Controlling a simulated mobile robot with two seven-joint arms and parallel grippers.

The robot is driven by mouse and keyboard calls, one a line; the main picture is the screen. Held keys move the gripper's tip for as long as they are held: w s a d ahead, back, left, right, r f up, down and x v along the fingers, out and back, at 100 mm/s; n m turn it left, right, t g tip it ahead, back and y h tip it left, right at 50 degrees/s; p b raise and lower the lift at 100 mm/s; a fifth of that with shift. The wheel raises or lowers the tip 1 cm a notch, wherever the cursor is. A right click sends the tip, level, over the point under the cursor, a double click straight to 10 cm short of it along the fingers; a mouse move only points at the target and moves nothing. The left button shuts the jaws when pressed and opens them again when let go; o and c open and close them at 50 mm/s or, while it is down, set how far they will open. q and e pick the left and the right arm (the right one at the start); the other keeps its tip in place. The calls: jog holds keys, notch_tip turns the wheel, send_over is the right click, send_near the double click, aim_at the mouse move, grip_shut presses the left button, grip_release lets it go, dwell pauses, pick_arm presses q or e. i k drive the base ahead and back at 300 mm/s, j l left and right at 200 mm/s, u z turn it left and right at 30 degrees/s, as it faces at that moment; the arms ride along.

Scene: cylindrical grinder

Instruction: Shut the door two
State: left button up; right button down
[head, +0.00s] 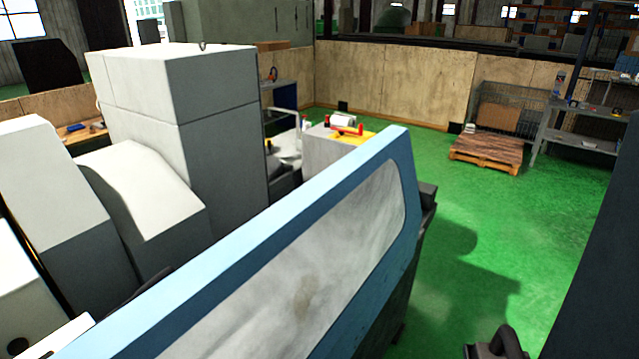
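A light-blue framed door panel (268,245) with a large greyish, smudged window (330,245) runs diagonally from the bottom left to the upper middle in the head view. It belongs to the grinder. No number shows on it, so I cannot tell whether it is door two. Its lower left part is cut off by the picture edge, and I cannot tell how far open it stands. No handle shows clearly on it.
Grey and white machine housings (185,130) stand behind the panel at left. A dark looped part (497,345), unidentified, shows at the bottom right. A dark upright surface (605,240) fills the right edge. Green floor (480,220) is clear towards a wooden pallet (487,152) and a shelf.

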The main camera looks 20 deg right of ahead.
aim_at(318, 298)
jog(key=i+l+u, duration=0.15)
jog(key=i+l, duration=0.15)
jog(key=i+l+u, duration=0.3)
jog(key=i+l, duration=0.2)
jog(key=l, duration=0.15)
jog(key=i+l+u, duration=0.15)
jog(key=l, duration=0.2)
jog(key=i+l+u, duration=0.15)
jog(key=l, duration=0.25)
jog(key=i+l+u, duration=0.1)
jog(key=l+u, duration=0.3)
jog(key=l, duration=1.05)
jog(key=l+u, duration=0.4)
jog(key=l, duration=1.05)
jog(key=k+l+u, duration=0.35)
jog(key=k, duration=0.4)
jog(key=l, duration=0.1)
